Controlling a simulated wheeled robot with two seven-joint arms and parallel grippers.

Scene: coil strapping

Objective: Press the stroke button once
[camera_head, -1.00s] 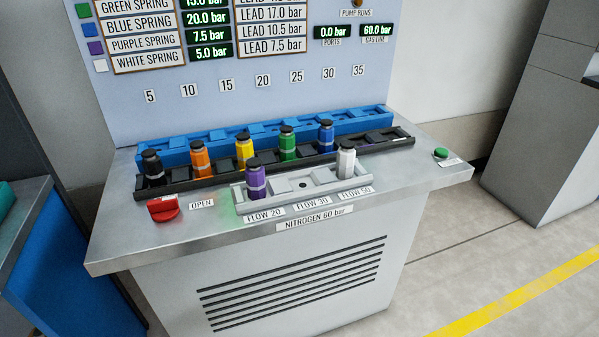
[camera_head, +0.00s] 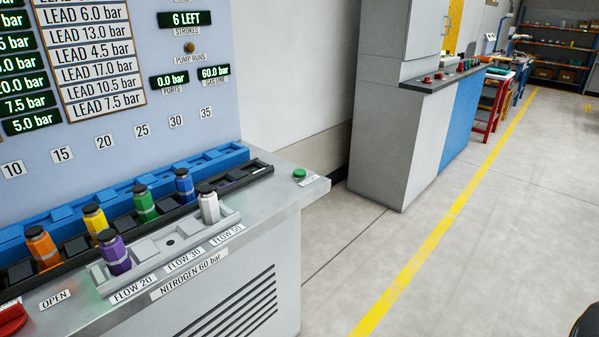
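A green round button (camera_head: 299,174) sits near the right end of the grey bench top, with a small white label (camera_head: 308,179) beside it that is too small to read. The panel above has a display reading "6 LEFT" (camera_head: 186,19) over the word STROKES. Other displays read 0.0 bar (camera_head: 169,82) for PORTS and 60.0 bar (camera_head: 213,74) for GAS LINE. Neither of my grippers is clearly in view. A dark shape shows at the lower right corner, and I cannot tell what it is.
Purple (camera_head: 114,252) and white (camera_head: 208,205) cylinders stand in the light grey tray (camera_head: 150,250). Orange, yellow, green and blue ones stand in the black rack behind. A red handle (camera_head: 11,319) is at lower left. Grey cabinets (camera_head: 385,140) stand beyond; the floor right of the bench is clear.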

